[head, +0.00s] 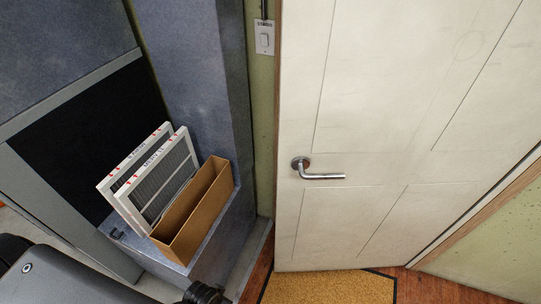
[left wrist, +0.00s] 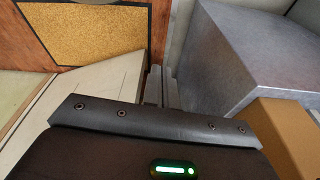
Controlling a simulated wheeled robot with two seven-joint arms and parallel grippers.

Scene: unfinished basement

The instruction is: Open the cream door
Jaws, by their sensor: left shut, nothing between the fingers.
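The cream door (head: 400,90) fills the right half of the head view and looks closed in its frame. Its silver lever handle (head: 322,176) sits near the door's left edge and points right, level. The door's lower part also shows at the left of the left wrist view (left wrist: 75,85). My left gripper (left wrist: 161,88) is shut and empty in the left wrist view, with no handle at its fingers. In the head view only parts of my left arm show at the bottom left, well away from the handle. My right gripper is not in view.
A grey metal cabinet (head: 215,85) stands left of the door. Its low ledge bears a cardboard box (head: 200,215) and white-framed filters (head: 150,180). A light switch (head: 264,38) is on the wall. A tan doormat (head: 330,288) lies on the wooden floor before the door.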

